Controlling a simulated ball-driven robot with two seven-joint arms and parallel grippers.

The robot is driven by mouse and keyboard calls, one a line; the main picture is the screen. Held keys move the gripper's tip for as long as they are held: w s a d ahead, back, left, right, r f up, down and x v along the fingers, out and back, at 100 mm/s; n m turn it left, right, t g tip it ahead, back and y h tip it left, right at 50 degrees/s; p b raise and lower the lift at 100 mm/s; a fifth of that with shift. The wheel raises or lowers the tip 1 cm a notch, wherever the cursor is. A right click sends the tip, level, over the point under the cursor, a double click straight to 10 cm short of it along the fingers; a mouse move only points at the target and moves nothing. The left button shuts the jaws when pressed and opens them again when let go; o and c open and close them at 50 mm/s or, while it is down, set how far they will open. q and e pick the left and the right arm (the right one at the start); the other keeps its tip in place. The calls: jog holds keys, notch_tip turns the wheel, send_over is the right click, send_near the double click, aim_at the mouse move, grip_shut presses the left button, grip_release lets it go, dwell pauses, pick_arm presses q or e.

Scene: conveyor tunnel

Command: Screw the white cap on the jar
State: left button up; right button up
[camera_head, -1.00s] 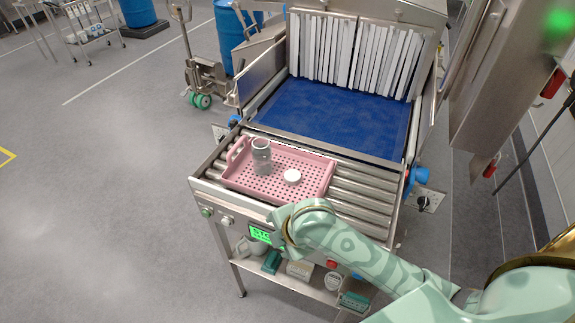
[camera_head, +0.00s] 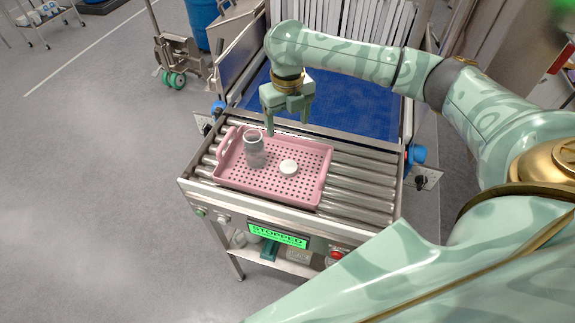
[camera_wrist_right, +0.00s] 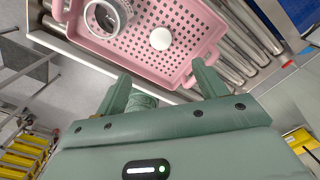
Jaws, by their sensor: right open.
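The white cap (camera_head: 289,167) lies flat in the pink perforated tray (camera_head: 235,184), to the right of the jar. The clear jar (camera_head: 254,150) stands upright in the tray with its mouth uncovered. My right gripper (camera_head: 287,131) is open and empty, above the far side of the tray with its fingers pointing down. In the right wrist view the cap (camera_wrist_right: 160,39) and the jar (camera_wrist_right: 108,18) show beyond the open fingers (camera_wrist_right: 162,88), clear of both. My left gripper is not in view.
The tray sits on a roller conveyor (camera_head: 360,180) in front of a blue belt (camera_head: 340,108) and a strip curtain. A display (camera_head: 278,235) on the front reads "STOPPED". Rollers right of the tray are clear.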

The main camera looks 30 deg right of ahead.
jog(key=b, duration=0.2)
send_over(289, 166)
jog(key=f, duration=1)
jog(key=shift+w+a+f, duration=0.1)
jog(key=shift+w+a, duration=0.05)
jog(key=shift+a, duration=0.05)
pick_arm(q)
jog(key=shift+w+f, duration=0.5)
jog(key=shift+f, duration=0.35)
pick_arm(e)
jog(key=shift+f, duration=0.5)
jog(key=shift+f, duration=0.1)
notch_tip(289, 166, down, 5)
jog(key=shift+d+f, duration=0.1)
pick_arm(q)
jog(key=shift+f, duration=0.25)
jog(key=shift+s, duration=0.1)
pick_arm(e)
jog(key=c, duration=1)
